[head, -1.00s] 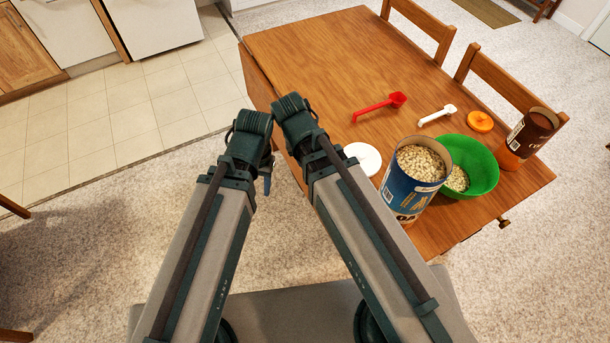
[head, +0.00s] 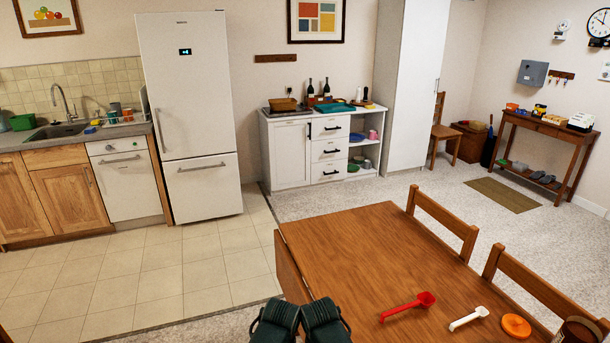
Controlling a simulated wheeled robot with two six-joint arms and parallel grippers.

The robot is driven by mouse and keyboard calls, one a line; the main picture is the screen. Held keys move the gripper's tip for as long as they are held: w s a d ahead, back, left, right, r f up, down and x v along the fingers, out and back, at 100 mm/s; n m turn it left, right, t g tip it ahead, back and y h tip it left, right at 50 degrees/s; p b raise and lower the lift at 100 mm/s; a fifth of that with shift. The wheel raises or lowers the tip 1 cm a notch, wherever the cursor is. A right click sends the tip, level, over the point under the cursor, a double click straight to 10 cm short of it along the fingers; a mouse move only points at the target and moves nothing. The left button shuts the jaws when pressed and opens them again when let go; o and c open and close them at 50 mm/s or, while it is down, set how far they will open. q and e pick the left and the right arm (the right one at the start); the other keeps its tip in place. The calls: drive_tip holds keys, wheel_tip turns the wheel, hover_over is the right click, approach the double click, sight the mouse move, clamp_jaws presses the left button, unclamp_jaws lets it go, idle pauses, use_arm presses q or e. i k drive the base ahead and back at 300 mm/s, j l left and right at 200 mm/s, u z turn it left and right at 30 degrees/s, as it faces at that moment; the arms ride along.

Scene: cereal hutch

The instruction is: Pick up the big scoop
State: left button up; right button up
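Two scoops lie on the wooden table. The red scoop (head: 408,306) is the larger, with its bowl toward the right and its handle toward the lower left. The smaller white scoop (head: 469,318) lies to its right. The dark green ends of my two arms show side by side at the bottom edge, left of the red scoop and apart from it. My gripper fingers do not show, so whether they are open or shut is hidden.
The table (head: 370,246) is bare at its far and left parts. An orange lid (head: 516,326) lies right of the white scoop, and a brown container (head: 578,331) is cut off at the bottom right. Chairs (head: 443,224) line the table's right side. A fridge (head: 190,110) and a white cabinet (head: 290,155) stand behind.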

sight(425, 300)
drive_tip(key=i+j, duration=0.15)
drive_tip(key=j, duration=0.2)
drive_tip(key=i+j, duration=0.15)
drive_tip(key=j, duration=0.25)
drive_tip(key=i+j, duration=0.15)
drive_tip(key=j, duration=0.2)
drive_tip(key=i+j, duration=0.15)
drive_tip(key=j, duration=0.2)
drive_tip(key=i+j, duration=0.1)
drive_tip(key=j, duration=0.3)
drive_tip(key=z, duration=2.75)
